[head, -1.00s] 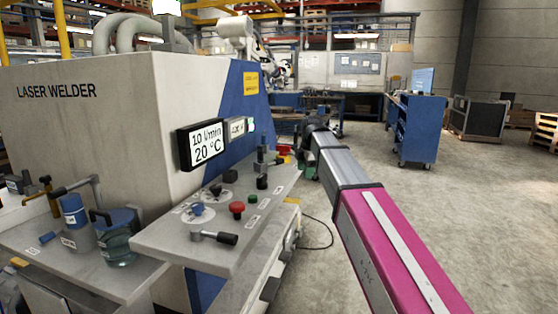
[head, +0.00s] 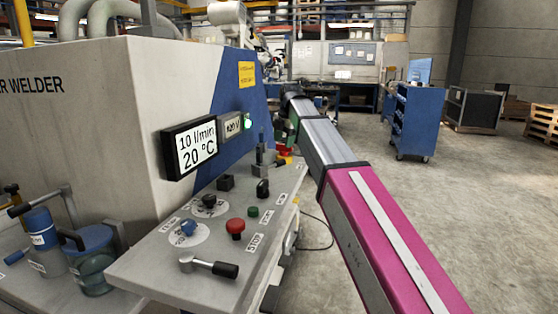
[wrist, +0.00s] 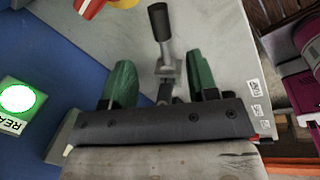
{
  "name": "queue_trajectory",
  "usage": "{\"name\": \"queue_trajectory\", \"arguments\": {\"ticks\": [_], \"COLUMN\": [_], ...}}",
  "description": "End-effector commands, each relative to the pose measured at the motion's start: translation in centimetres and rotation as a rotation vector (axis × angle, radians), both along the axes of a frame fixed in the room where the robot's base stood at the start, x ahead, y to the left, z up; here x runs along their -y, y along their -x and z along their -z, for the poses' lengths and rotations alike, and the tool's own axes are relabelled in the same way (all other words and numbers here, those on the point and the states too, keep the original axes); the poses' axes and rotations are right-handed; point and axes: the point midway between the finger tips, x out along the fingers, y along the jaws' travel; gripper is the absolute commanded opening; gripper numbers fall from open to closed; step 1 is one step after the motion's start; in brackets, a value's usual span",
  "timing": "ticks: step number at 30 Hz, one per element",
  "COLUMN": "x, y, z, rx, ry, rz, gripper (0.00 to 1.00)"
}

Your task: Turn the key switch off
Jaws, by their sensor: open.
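A control panel (head: 150,265) juts from the laser welder, carrying several knobs, buttons and levers. A black knob (head: 263,188) stands near its right edge, and a small black block (head: 226,183) sits to its left; I cannot tell for sure which control is the key switch. My gripper (wrist: 160,80) shows two green fingers, spread apart with nothing gripped. In the wrist view a lever with a black handle (wrist: 158,20) on a metal bracket shows between and beyond the fingers. In the head view my gripper is mostly hidden by my arm, at the panel's far end.
A red button (head: 235,227), blue knob (head: 188,228) and black-handled lever (head: 225,270) are on the near panel. A red-and-yellow part (head: 285,152) is at its far end. A lit green indicator (wrist: 17,98) is beside my gripper.

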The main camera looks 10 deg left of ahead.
Motion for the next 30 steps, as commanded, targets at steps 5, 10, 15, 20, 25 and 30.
{"name": "queue_trajectory", "arguments": {"ticks": [5, 10, 15, 20, 25, 30], "x": [-0.4, -0.9, -1.3, -1.4, -1.5, -1.5], "y": [-0.3, -0.6, -0.9, -1.1, -1.1, -1.1], "z": [3.1, 5.9, 8.0, 9.0, 9.3, 9.2], "rx": [-0.002, -0.002, -0.001, 0.001, 0.001, 0.001], "ry": [0.001, 0.001, 0.001, 0.0, 0.0, 0.0], "rz": [0.001, 0.001, 0.001, 0.001, 0.002, 0.002], "gripper": [0.54, 0.54, 0.54, 0.54, 0.54, 0.54]}}
